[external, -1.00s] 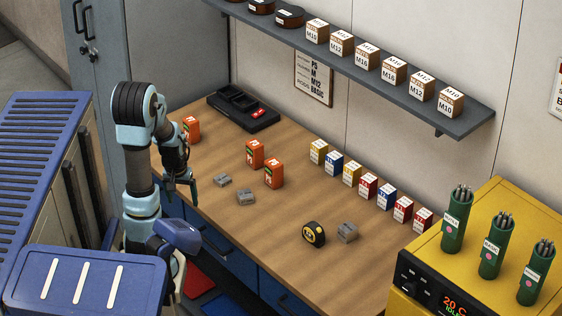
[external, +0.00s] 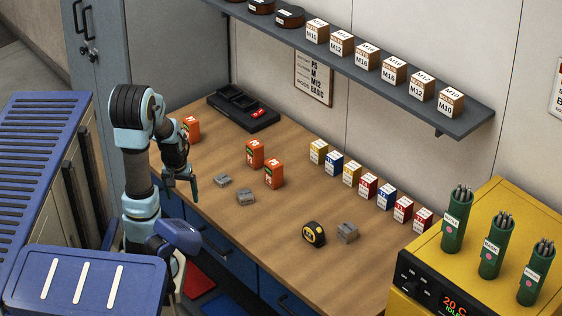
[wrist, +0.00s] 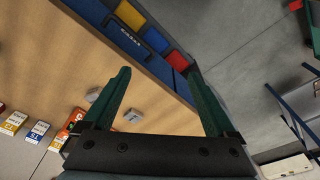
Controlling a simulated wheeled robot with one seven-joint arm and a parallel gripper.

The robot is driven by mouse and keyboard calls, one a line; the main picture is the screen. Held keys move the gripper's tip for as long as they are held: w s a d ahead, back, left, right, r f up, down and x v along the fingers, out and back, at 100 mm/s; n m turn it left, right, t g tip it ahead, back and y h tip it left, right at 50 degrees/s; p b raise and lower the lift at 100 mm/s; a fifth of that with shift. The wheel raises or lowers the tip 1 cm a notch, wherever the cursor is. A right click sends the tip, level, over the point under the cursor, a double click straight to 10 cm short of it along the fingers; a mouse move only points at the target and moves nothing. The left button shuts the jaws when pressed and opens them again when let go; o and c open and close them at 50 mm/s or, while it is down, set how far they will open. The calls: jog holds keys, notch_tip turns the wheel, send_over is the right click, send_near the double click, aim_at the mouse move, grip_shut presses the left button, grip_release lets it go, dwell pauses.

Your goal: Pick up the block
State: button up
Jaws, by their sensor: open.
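Several small grey blocks lie on the wooden bench. One block (external: 222,181) is near the front edge by my arm, a second block (external: 246,197) is just right of it, and a third block (external: 347,233) is beside the tape measure. I cannot tell which one the task means. My gripper (external: 181,191) is open and empty above the bench's front left edge, left of the nearest block. In the wrist view my gripper (wrist: 158,72) shows green fingers spread wide. One grey block (wrist: 92,95) is left of the left finger; another grey block (wrist: 133,115) shows between the fingers.
Orange boxes (external: 274,174) stand just behind the nearer blocks. A yellow and black tape measure (external: 314,235) is left of the third block. A black tray (external: 243,109) is at the back left. A row of small cartons (external: 351,174) lines the wall. The front middle of the bench (external: 270,228) is clear.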

jog(key=w+d+n+g+h+b, duration=0.2)
jog(key=w+d, duration=0.1)
jog(key=d, duration=0.7)
jog(key=w+d+n+g+h+b, duration=0.1)
jog(key=w+d+n+g+b, duration=0.15)
jog(key=d, duration=0.75)
jog(key=n+g+h+b, duration=0.4)
jog(key=n+g+h, duration=0.15)
jog(key=g, duration=0.25)
send_near(353, 233)
notch_tip(353, 233, up, 10)
jog(key=shift+m+t, duration=0.25)
jog(key=shift+m, duration=0.15)
jog(key=f, duration=0.9)
jog(key=shift+s+p, duration=0.35)
jog(key=x, duration=0.2)
jog(key=p+x, duration=0.1)
jog(key=x, duration=0.1)
jog(key=shift+s+d+f, duration=0.1)
jog(key=shift+d+f, duration=0.05)
jog(key=shift+f, duration=0.2)
jog(key=p+x, duration=0.2)
jog(key=x, duration=0.3)
jog(key=shift+s+d+f+p, duration=0.2)
jog(key=shift+s+p, duration=0.05)
jog(key=shift+p, duration=0.1)
jog(key=shift+s+d+f, duration=0.2)
jog(key=shift+f, duration=0.05)
grip_shut()
